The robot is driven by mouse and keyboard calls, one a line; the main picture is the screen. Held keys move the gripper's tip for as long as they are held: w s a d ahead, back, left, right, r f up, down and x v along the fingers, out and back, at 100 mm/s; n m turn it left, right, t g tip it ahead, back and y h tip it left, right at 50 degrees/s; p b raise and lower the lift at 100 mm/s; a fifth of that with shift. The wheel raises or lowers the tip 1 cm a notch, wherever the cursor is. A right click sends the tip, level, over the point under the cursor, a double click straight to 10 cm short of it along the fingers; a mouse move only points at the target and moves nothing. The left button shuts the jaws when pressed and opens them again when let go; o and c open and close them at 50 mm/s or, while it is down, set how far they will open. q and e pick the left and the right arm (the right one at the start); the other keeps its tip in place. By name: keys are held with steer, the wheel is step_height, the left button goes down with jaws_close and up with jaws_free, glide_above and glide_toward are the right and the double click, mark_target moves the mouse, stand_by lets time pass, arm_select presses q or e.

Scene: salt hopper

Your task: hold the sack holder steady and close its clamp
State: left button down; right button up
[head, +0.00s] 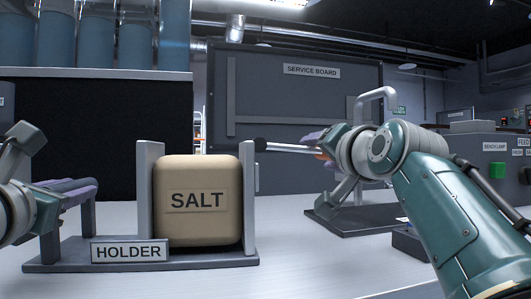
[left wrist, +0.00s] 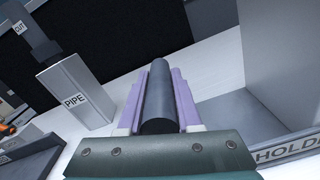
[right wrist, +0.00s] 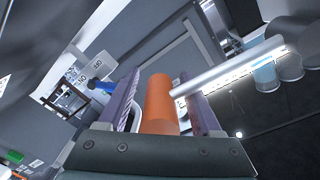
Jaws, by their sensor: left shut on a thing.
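The grey sack holder (head: 205,262), labelled HOLDER, stands on the white table with a tan SALT sack (head: 197,225) upright between its two uprights. My left gripper (head: 75,187) is shut on the holder's dark side bar (left wrist: 158,95), left of the sack. The clamp's metal rod (head: 290,148) runs from a dark knob at the top of the right upright towards my right gripper (head: 318,146). In the right wrist view, the clamp's orange handle (right wrist: 159,100) lies between the open purple fingers, with a gap at the left finger. The handle is mostly hidden in the head view.
A dark stand with a grey frame (head: 345,217) sits behind my right gripper. A block labelled PIPE (left wrist: 75,95) stands left of the holder in the left wrist view. A console with a green button (head: 497,170) is at the right. The table front is clear.

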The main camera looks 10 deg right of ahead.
arm_select(q)
steer(key=shift+f, duration=0.65)
arm_select(e)
steer(key=s+a, duration=0.1)
steer(key=s, duration=1)
steer(key=shift+s, duration=0.35)
arm_select(q)
steer(key=c, duration=0.9)
jaws_free()
steer(key=shift+o, duration=1.3)
steer(key=shift+s+d, duration=0.1)
steer(key=shift+s, duration=0.1)
steer(key=shift+o, duration=0.6)
steer(key=shift+w+r, duration=0.1)
steer(key=shift+r, duration=0.15)
arm_select(e)
steer(key=shift+s, duration=0.1)
